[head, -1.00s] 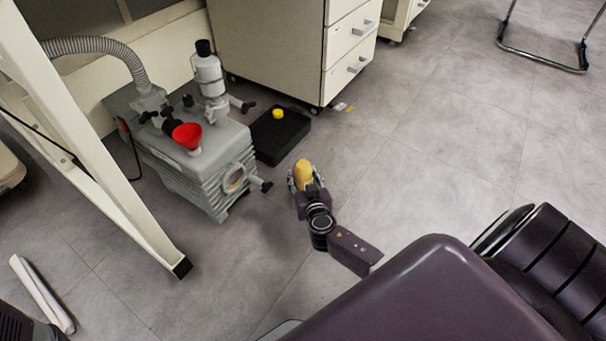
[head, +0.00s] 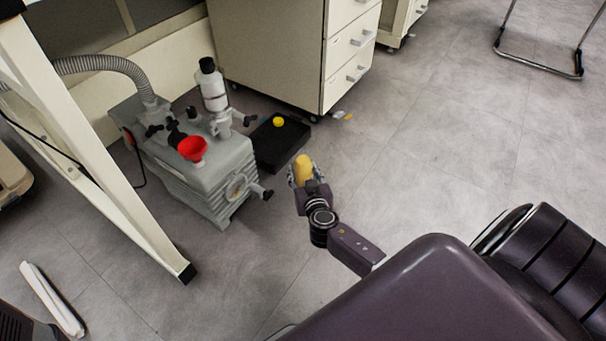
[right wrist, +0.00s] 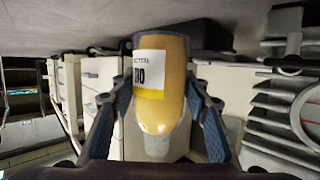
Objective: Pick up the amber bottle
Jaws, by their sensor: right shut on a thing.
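The amber bottle (head: 304,168) is yellow-orange, with a white and yellow label that shows in the right wrist view (right wrist: 174,90). My right gripper (head: 305,181) is shut on it. In the right wrist view, the two fingers (right wrist: 158,112) sit on either side of the bottle. In the head view, the bottle is in front of a black tray (head: 262,158) on the floor, and I cannot tell how high above the floor it is. My left gripper is not in view.
A yellow cap (head: 279,121) is in the tray. A cream drawer cabinet (head: 285,50) stands behind. A slanted white frame leg (head: 135,205) is at left. Floor at right is open.

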